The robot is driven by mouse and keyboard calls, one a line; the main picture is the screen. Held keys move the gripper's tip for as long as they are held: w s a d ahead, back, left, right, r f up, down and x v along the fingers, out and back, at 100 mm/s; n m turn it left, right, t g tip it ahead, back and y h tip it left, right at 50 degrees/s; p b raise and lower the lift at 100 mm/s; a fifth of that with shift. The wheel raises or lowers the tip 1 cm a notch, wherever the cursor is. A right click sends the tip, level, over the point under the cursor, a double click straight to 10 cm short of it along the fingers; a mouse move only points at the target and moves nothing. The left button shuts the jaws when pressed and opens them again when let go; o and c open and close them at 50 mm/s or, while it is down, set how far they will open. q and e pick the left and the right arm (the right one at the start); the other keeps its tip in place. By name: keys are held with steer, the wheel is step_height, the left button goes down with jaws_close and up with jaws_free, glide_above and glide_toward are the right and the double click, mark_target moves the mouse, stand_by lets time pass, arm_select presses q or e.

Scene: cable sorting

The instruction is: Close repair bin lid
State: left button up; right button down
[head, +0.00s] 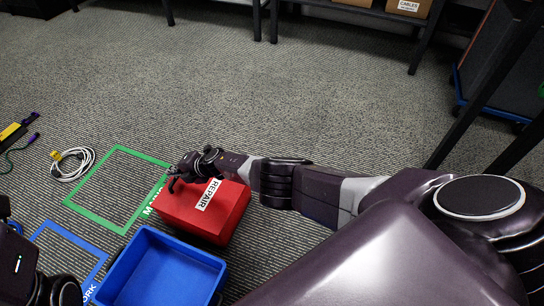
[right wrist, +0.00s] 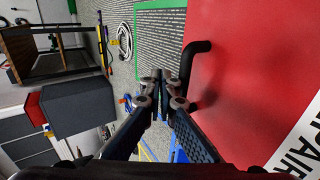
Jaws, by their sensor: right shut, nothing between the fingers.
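The red repair bin (head: 228,225) stands on the carpet in the head view, with a white REPAIR label on top. Its lid (head: 232,194) lies over the box and looks down; whether it is fully flush I cannot tell. In the right wrist view the red lid (right wrist: 240,65) fills the right side, with a black handle (right wrist: 194,62) at its edge. My right gripper (head: 174,184) is over the bin's far left edge. In the wrist view, this gripper (right wrist: 160,78) is shut and empty, close beside the handle. My left gripper is out of sight; only my left arm shows at bottom left.
An open blue bin (head: 165,268) stands just in front of the red bin. A green floor outline (head: 92,174) and a coiled white cable (head: 73,165) are to the left. A blue outline (head: 70,233) is nearer.

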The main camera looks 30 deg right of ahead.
steer(key=shift+d+r, duration=0.2)
stand_by(0.5)
steer(key=shift+s+d+r, duration=0.1)
steer(key=shift+s, duration=0.2)
steer(key=shift+s+d+r, duration=0.1)
steer(key=shift+s+d, duration=0.3)
glide_above(209, 193)
steer(key=shift+w+a, duration=0.1)
